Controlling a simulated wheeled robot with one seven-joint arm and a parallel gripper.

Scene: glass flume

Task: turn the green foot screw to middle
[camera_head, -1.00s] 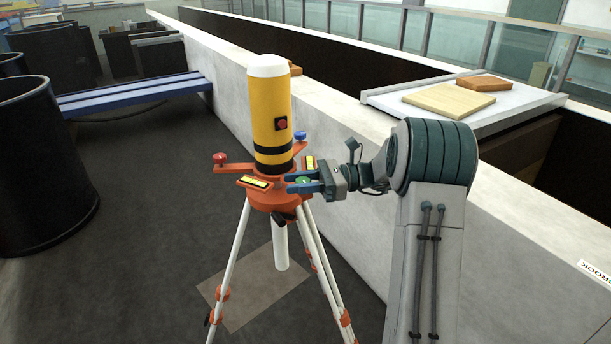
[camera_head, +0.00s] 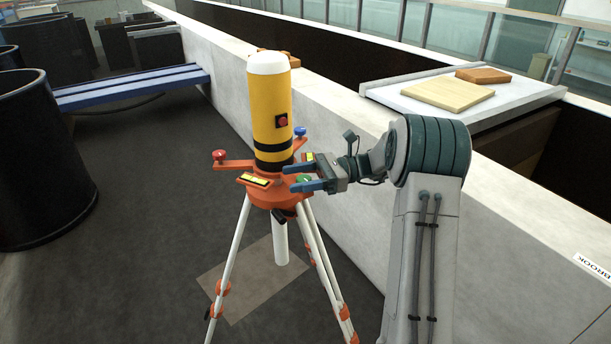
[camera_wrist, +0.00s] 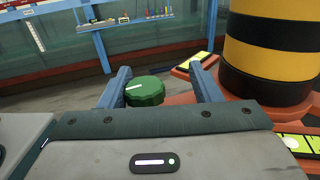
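The green foot screw (camera_head: 303,178) is on the right arm of the orange tripod head (camera_head: 268,196). In the wrist view the green screw (camera_wrist: 145,91) is a ribbed knob with a short white line on its top. My gripper (camera_head: 290,178) is open at it. In the wrist view my gripper (camera_wrist: 160,72) has its fingers on either side of the knob. The knob lies nearer the left finger, with clear space to the right finger. Contact with the left finger cannot be told.
A yellow instrument (camera_head: 270,110) with black bands stands upright on the head. A red foot screw (camera_head: 219,156) and a blue one (camera_head: 300,131) are on the other arms. Yellow level vials (camera_head: 256,180) lie on the head. A pale wall (camera_head: 370,145) runs close behind.

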